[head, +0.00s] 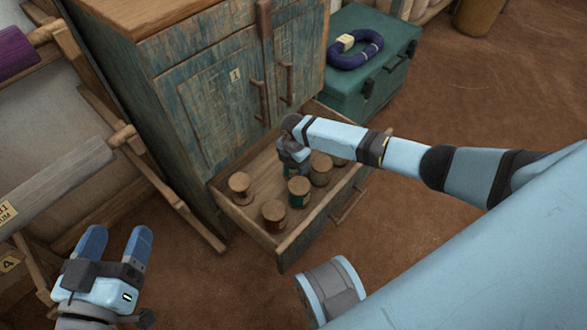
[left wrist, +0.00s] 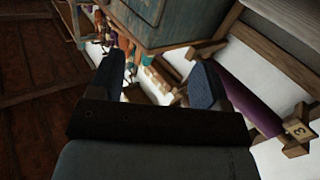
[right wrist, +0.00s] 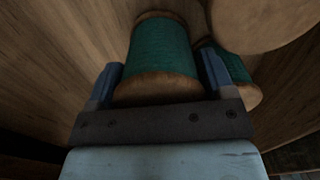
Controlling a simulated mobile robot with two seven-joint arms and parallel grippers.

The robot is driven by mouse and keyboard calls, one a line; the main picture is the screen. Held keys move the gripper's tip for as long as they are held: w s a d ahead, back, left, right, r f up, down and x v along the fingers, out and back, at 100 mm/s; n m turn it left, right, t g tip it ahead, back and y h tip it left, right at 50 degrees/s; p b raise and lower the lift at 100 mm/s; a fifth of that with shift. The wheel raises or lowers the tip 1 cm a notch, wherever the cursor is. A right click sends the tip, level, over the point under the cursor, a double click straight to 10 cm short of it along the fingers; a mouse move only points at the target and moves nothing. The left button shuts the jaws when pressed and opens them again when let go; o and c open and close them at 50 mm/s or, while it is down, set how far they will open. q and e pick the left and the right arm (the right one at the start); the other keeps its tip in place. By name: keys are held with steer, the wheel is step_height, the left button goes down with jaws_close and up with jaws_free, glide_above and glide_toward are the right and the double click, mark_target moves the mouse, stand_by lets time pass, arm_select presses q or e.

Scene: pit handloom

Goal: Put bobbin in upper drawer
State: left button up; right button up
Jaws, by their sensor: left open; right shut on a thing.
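My right gripper (head: 293,160) reaches down into an open wooden drawer (head: 262,238) of the blue-green cabinet. In the right wrist view it is shut on a bobbin (right wrist: 160,50) wound with green thread, with a finger on each side. In the head view the held bobbin is mostly hidden by the gripper. Several other bobbins stand in the drawer, among them a brown one (head: 274,215) and a green one (head: 299,192). A second green bobbin (right wrist: 238,72) is close beside the held one. My left gripper (head: 115,237) is open and empty, away from the drawer at lower left.
The cabinet (head: 205,100) has doors with wooden handles above the drawer. A green chest (head: 375,72) with a purple coil (head: 355,50) stands behind it. Wooden loom beams (head: 60,185) are at the left. The brown floor (head: 460,80) at right is open.

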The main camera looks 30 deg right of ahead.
step_height(320, 180, down, 2)
steer(key=shift+f+b, duration=0.1)
steer(key=shift+b, duration=0.25)
steer(key=shift+f, duration=0.15)
arm_select(q)
steer(key=shift+w+a+r+m, duration=0.1)
steer(key=shift+w+a+m, duration=0.1)
steer(key=shift+w+m, duration=0.25)
steer(key=shift+s, duration=0.1)
arm_select(e)
steer(key=o, duration=0.7)
